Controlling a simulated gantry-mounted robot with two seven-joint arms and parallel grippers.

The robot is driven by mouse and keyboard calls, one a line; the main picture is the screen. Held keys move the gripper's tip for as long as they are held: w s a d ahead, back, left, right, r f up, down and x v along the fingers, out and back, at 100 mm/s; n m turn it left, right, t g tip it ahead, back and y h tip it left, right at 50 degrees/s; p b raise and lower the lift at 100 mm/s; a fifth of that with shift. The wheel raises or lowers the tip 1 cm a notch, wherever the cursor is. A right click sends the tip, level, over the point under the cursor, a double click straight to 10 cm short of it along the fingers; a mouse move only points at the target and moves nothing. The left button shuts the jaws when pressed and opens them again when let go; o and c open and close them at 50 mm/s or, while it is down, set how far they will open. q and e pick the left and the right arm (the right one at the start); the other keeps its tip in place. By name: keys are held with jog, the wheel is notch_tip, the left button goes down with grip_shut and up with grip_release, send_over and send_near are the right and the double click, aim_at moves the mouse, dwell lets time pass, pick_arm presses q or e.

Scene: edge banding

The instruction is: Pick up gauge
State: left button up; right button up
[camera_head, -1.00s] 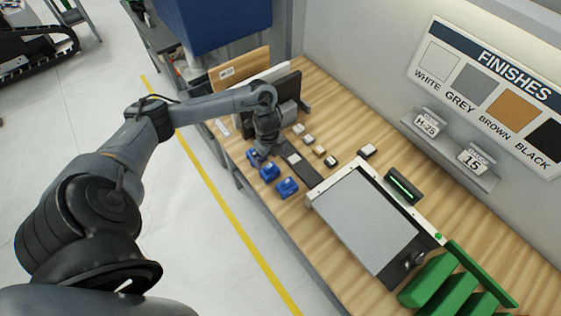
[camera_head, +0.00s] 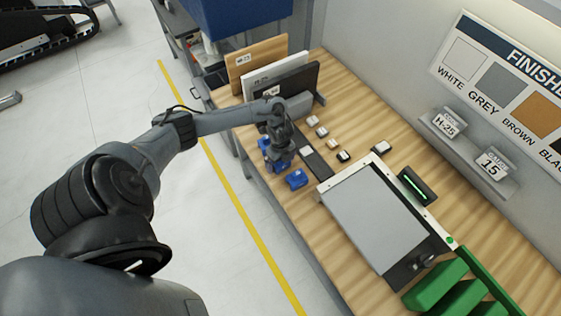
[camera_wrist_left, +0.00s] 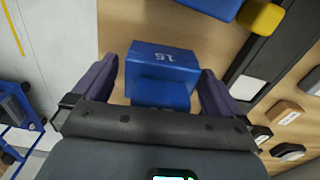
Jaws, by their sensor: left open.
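A blue gauge block marked 15 (camera_wrist_left: 160,66) sits on the wooden bench in the left wrist view. My left gripper (camera_wrist_left: 158,88) is open, with one finger on either side of this block. Whether the fingers touch it cannot be told. In the head view my left gripper (camera_head: 281,163) is down among the blue blocks and partly covers the middle one. Another blue block (camera_head: 297,178) stands to its lower right, and one more (camera_head: 263,143) to its upper left. My right gripper is not in view.
A grey panel bed (camera_head: 375,215) lies right of the blocks. Small sample blocks (camera_head: 332,144) and a dark strip (camera_head: 316,163) lie beside the gripper. Upright boards (camera_head: 255,62) stand behind. Green blocks (camera_head: 440,283) are at the lower right.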

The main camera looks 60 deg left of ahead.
pick_arm(q)
jog(key=shift+f, duration=0.1)
jog(key=shift+c, duration=0.2)
jog(key=c, duration=0.9)
jog(key=shift+c, duration=0.6)
